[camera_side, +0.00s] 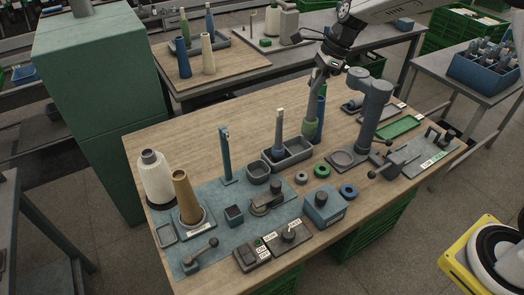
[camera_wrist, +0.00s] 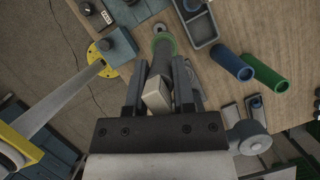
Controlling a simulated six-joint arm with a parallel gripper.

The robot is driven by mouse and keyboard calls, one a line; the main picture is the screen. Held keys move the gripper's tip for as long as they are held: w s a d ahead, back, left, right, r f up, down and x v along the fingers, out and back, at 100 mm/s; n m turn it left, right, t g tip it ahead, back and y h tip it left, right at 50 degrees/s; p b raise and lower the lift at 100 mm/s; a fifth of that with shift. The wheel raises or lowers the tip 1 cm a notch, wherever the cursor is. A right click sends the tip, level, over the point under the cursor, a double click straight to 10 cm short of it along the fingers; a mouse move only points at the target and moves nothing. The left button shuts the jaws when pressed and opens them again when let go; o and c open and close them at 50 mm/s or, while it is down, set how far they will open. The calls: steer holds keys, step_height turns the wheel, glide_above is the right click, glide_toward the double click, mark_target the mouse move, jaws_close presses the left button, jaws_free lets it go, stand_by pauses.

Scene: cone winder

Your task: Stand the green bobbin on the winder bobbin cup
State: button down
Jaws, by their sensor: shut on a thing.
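A round grey cup (camera_side: 258,171) stands on the blue mat left of the tray, possibly the winder bobbin cup.
A blue bobbin (camera_side: 278,138) stands in the tray. A blue tube (camera_wrist: 232,66) and a green tube (camera_wrist: 266,74) are close by in the wrist view. A teal post (camera_side: 225,155), a tan cone (camera_side: 186,198) and a grey column (camera_side: 370,115) stand up as obstacles.

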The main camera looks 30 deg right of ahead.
steer(key=w+a+f, duration=0.3)
steer(key=a, duration=0.3)
steer(key=w+a+f, duration=0.4)
steer(key=a, duration=0.2)
steer(key=shift+w+a+f, duration=0.15)
steer(key=shift+a+f, duration=0.1)
steer(key=shift+a, duration=0.15)
steer(key=shift+f, duration=0.15)
